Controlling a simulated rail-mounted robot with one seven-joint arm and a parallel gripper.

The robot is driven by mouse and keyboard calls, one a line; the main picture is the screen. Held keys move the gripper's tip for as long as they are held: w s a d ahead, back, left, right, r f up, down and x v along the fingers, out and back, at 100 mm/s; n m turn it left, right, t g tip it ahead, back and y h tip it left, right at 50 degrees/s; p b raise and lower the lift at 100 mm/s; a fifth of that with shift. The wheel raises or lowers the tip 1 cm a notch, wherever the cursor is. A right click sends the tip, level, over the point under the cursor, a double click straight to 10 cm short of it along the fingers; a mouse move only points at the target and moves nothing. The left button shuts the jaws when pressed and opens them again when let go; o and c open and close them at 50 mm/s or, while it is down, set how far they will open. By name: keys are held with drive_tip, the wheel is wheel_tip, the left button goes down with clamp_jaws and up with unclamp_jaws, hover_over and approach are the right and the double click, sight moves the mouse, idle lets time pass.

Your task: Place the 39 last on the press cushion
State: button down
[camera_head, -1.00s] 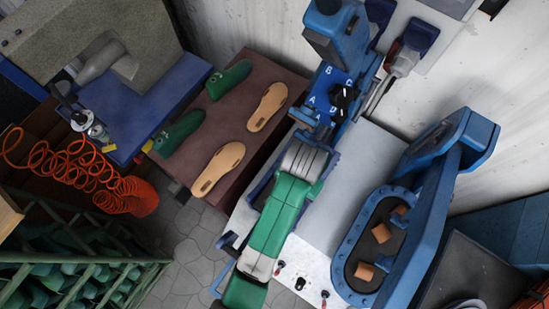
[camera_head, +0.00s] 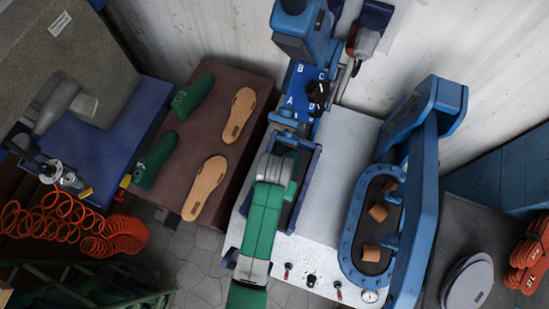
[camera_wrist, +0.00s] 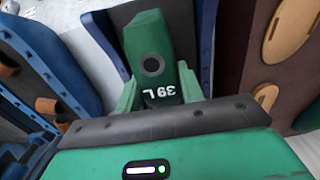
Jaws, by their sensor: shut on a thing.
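My gripper (camera_wrist: 158,84) is shut on the 39 last (camera_wrist: 148,42), a green block with a dark round hole and "39 L" in white. In the wrist view it is held over a blue-edged tray (camera_wrist: 207,40) with a dark inside. In the head view my arm reaches over this blue tray (camera_head: 309,178), below the machine with the A–D dial. The last is mostly hidden there by my wrist. The cushion surface is largely covered, and I cannot tell whether the last touches it. To the right is a blue oval frame (camera_head: 350,240) around a dark pad.
A brown table (camera_head: 222,95) on the left holds two green lasts (camera_head: 193,93) and two tan soles (camera_head: 207,187). Brown strap pieces (camera_head: 378,212) sit in the oval frame. Switches (camera_head: 310,281) line the bench front.

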drive_tip(key=shift+f, duration=0.8)
drive_tip(key=shift+f, duration=0.15)
drive_tip(key=c, duration=0.9)
unclamp_jaws()
drive_tip(key=shift+o, duration=0.2)
wheel_tip(320, 180, up, 12)
drive_tip(key=shift+r+p, duration=0.15)
drive_tip(key=shift+p, duration=0.3)
